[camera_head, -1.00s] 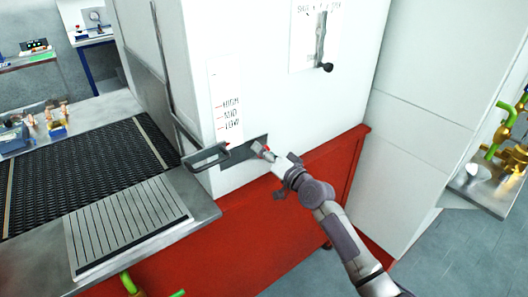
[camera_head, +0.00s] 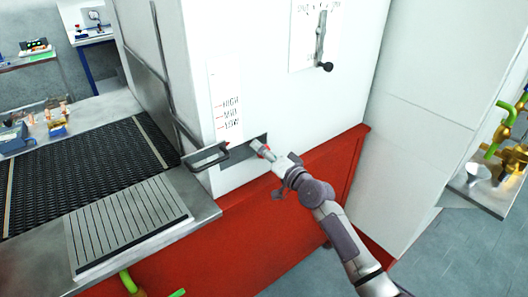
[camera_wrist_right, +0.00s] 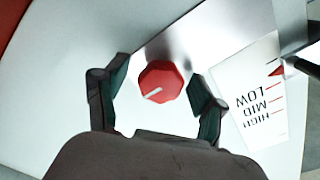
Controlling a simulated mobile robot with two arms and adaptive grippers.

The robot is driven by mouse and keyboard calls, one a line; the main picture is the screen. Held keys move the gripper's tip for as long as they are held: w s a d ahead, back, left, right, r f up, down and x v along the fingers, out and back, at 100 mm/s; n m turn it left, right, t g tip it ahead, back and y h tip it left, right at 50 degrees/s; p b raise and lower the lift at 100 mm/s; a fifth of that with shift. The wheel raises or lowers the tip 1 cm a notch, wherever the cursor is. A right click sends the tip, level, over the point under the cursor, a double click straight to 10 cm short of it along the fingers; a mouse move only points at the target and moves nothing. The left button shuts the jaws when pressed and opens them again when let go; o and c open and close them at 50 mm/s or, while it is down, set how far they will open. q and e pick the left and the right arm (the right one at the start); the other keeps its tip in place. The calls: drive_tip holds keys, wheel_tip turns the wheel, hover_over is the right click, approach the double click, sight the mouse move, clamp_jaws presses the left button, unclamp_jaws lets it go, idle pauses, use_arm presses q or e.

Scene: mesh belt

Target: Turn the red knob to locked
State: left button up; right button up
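The red knob (camera_wrist_right: 160,82) shows in the right wrist view as a red, many-sided disc with a pale pointer line toward the lower left. It sits on a grey metal plate on the white cabinet. My right gripper (camera_wrist_right: 157,80) is open, with one finger on each side of the knob and a visible gap at both sides. In the head view my right gripper (camera_head: 268,154) is in front of the plate (camera_head: 240,152), and only a bit of red shows at its tip. No lock marking is readable. My left gripper is not in view.
A black handle (camera_head: 207,157) juts out left of the plate. A HIGH, MID, LOW scale (camera_head: 228,105) is above it. A lever with a black ball (camera_head: 327,67) is higher on the white cabinet. The mesh belt (camera_head: 90,165) runs at left.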

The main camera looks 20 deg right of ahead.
drive_tip(key=v, duration=1.2)
idle(0.3)
drive_tip(key=s+d+f+n+g+h, duration=0.15)
drive_tip(key=s+f, duration=0.25)
drive_tip(key=f, duration=0.8)
drive_tip(key=s+d+f+g+h, duration=0.1)
drive_tip(key=s+f+g+h, duration=0.2)
drive_tip(key=f, duration=1)
drive_tip(key=s+d+f+n+g, duration=0.1)
drive_tip(key=s+f+g, duration=0.25)
drive_tip(key=f, duration=0.85)
drive_tip(key=s+a+f+n+g+h, duration=0.1)
drive_tip(key=s+f+n+g, duration=0.15)
drive_tip(key=s+f, duration=1.15)
drive_tip(key=s+a+f+n+g, duration=0.1)
drive_tip(key=s+f, duration=0.3)
drive_tip(key=s, duration=0.8)
drive_tip(key=s+a+f+n+g, duration=0.2)
drive_tip(key=s+f+g, duration=0.1)
drive_tip(key=s, duration=0.9)
drive_tip(key=shift+s+f+n+g+h, duration=0.35)
drive_tip(key=shift+s+f+n+g, duration=0.05)
drive_tip(key=shift+g, duration=0.35)
